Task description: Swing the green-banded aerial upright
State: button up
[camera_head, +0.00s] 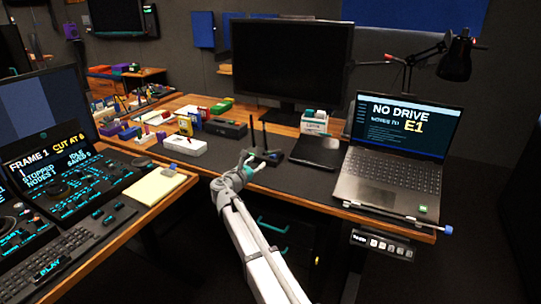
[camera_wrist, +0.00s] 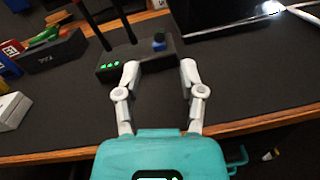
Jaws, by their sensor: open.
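A small black box (camera_wrist: 137,60) with a row of green lights on its front stands on the desk ahead of my gripper. Two black aerials rise from it, a left one (camera_wrist: 97,25) and a right one (camera_wrist: 125,20); their tops are cut off in the wrist view. A small blue part (camera_wrist: 158,38) sits at the box's right end. I cannot make out a green band on any aerial. In the head view the box (camera_head: 270,156) and both aerials (camera_head: 264,134) show just beyond my gripper (camera_head: 252,160). My gripper is open and empty, fingertips close to the box's front (camera_wrist: 160,72).
A black tablet (camera_head: 318,152) and a laptop (camera_head: 393,160) lie to the right. A monitor (camera_head: 290,62) stands behind. A white box (camera_head: 185,146) and a dark case (camera_head: 226,128) sit to the left. The dark mat (camera_wrist: 70,115) in front is clear.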

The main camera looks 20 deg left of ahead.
aim_at(267, 154)
jog(key=w, duration=0.5)
jog(key=w+d, duration=0.1)
jog(key=w, duration=0.2)
jog(key=shift+d, duration=0.1)
